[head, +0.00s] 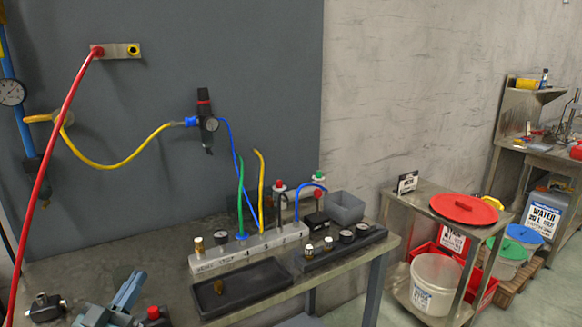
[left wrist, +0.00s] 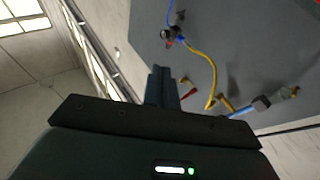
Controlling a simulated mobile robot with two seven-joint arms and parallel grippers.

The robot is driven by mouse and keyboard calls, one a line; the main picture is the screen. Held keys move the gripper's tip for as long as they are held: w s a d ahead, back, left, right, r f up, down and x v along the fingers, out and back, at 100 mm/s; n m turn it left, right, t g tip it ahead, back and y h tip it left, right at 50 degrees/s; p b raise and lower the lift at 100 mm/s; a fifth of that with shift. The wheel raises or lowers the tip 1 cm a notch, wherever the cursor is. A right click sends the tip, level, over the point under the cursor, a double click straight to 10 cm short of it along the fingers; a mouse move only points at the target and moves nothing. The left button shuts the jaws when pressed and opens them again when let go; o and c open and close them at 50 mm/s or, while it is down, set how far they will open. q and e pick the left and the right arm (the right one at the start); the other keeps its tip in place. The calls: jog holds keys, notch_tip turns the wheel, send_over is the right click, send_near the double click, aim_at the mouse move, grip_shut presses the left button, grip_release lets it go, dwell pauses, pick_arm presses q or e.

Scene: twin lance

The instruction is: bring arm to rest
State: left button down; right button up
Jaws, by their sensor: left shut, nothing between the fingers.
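My left gripper (head: 132,278) shows at the bottom left of the head view, in front of the bench. Its grey-blue fingers point up and away, shut together with nothing between them. In the left wrist view the shut fingers (left wrist: 162,84) stand out above the dark gripper body, toward the grey panel. My right gripper is in neither view.
The metal bench (head: 150,262) carries a manifold block (head: 225,258) with coloured hoses, a black tray (head: 240,292) and a gauge block (head: 340,248). A red hose (head: 58,125) crosses the left side. A side table with a red lid (head: 463,208) stands right.

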pick_arm(q)
jog(key=s+d+f+g, duration=0.3)
jog(key=s+d+f, duration=0.2)
jog(key=s+f, duration=0.2)
jog(key=s+d+f+g+y, duration=0.1)
jog(key=s+d+f+g, duration=0.3)
jog(key=s+f, duration=0.3)
jog(key=s+d+f+m+g+y, duration=0.1)
jog(key=s+d+f+g, duration=0.3)
jog(key=f, duration=0.5)
jog(key=s+d, duration=0.2)
jog(key=s, duration=0.1)
jog(key=shift+s+f+p, duration=0.25)
jog(key=shift+f+p, duration=0.05)
jog(key=shift+f, duration=0.1)
